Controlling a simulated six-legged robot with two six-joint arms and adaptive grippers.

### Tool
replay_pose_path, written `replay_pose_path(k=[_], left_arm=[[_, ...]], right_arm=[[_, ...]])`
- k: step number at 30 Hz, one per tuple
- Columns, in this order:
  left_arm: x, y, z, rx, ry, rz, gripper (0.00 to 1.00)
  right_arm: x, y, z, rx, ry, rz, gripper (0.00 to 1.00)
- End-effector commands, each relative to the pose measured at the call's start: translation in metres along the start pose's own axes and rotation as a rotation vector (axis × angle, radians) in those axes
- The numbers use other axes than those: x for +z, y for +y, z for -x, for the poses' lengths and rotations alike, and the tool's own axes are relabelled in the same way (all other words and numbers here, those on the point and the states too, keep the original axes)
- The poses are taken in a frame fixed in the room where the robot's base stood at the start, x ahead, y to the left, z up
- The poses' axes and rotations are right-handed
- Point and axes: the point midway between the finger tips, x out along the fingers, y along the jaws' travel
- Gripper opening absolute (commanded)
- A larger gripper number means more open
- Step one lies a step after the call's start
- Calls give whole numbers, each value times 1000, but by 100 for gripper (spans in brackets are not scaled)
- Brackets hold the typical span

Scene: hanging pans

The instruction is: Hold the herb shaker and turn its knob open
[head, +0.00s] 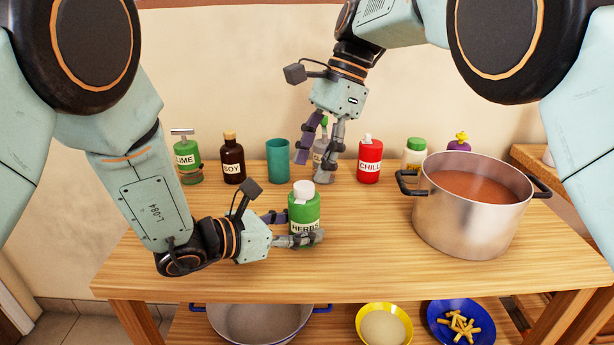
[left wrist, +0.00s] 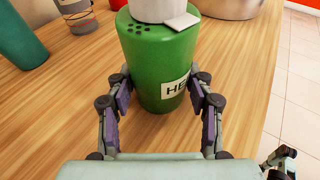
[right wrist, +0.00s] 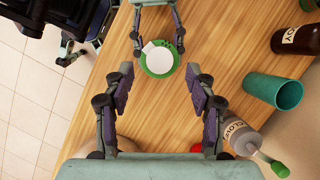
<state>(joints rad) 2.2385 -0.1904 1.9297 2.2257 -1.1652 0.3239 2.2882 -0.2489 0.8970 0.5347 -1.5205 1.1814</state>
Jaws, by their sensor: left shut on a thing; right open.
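The herb shaker (head: 303,211) is a green container labelled HERBS with a white knob (head: 303,190) on top. It stands upright on the table. My left gripper (head: 298,230) is shut on its body from the left. In the left wrist view the green shaker (left wrist: 158,62) sits between the fingers, with several dark holes in its top beside the white knob (left wrist: 160,10). My right gripper (head: 320,165) is open and empty, above and behind the shaker. In the right wrist view the shaker's knob (right wrist: 159,59) shows from above, beyond the open fingers (right wrist: 160,85).
Behind stand a lime bottle (head: 187,160), a soy bottle (head: 232,160), a teal cup (head: 279,161), a chili bottle (head: 369,161) and a grey bottle (right wrist: 240,134) partly hidden by my right gripper. A steaming pot (head: 470,215) stands at right. The table front is clear.

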Motion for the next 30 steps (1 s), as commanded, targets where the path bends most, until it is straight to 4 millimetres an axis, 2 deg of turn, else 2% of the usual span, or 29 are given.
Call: replay_pose_path(k=[3,6,18,30], left_arm=[[0,0,0,0,-1,0,20],[0,0,0,0,-1,0,20],[0,0,0,0,-1,0,20],[0,0,0,0,-1,0,20]], right_arm=[[0,1,-18,3,-1,-1,56],[0,0,-28,2,-1,-1,56],[0,0,-36,0,0,-1,56],[0,0,-36,0,0,-1,23]])
